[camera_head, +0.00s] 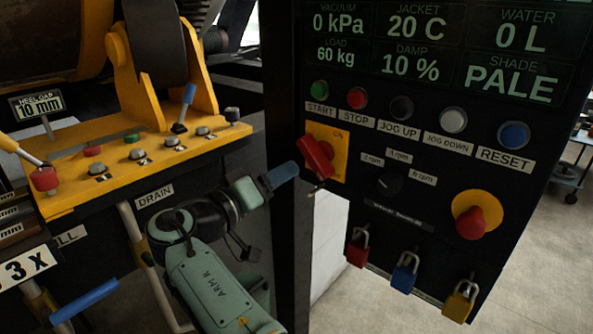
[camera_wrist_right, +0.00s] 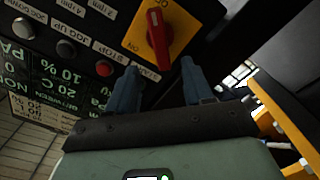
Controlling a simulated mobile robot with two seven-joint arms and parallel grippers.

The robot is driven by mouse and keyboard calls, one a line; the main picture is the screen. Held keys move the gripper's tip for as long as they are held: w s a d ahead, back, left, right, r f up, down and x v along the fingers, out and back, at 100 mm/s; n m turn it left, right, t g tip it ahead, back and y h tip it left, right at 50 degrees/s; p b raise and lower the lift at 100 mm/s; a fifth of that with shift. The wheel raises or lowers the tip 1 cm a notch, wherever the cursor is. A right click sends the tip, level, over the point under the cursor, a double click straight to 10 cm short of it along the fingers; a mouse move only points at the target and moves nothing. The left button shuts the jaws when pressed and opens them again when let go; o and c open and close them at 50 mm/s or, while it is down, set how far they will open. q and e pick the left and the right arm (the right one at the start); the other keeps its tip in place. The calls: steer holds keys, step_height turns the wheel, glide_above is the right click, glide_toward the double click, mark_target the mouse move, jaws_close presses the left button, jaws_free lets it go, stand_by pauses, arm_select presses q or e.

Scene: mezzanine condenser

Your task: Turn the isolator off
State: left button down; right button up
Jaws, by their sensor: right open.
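The isolator is a red rotary handle (camera_head: 317,157) on a yellow plate (camera_head: 341,146) on the black panel, below the START and STOP buttons. In the head view the handle slants from upper left to lower right. An ON mark shows near the plate's upper right corner. My right gripper (camera_head: 284,177) is just left of the isolator, fingers toward the panel; one finger is mostly hidden. In the right wrist view the gripper (camera_wrist_right: 161,70) is open and empty. The red handle (camera_wrist_right: 157,38) stands ahead, between the finger lines, apparently apart from them. My left gripper is out of view.
A red emergency button (camera_head: 473,216) and a speed knob (camera_head: 390,183) sit right of the isolator. Red, blue and yellow padlocks (camera_head: 405,272) hang below. A yellow console (camera_head: 130,160) with buttons and levers is at left, behind my right arm.

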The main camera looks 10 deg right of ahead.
steer(key=v, duration=0.2)
steer(key=shift+s+a, duration=0.2)
steer(key=shift+a, duration=0.05)
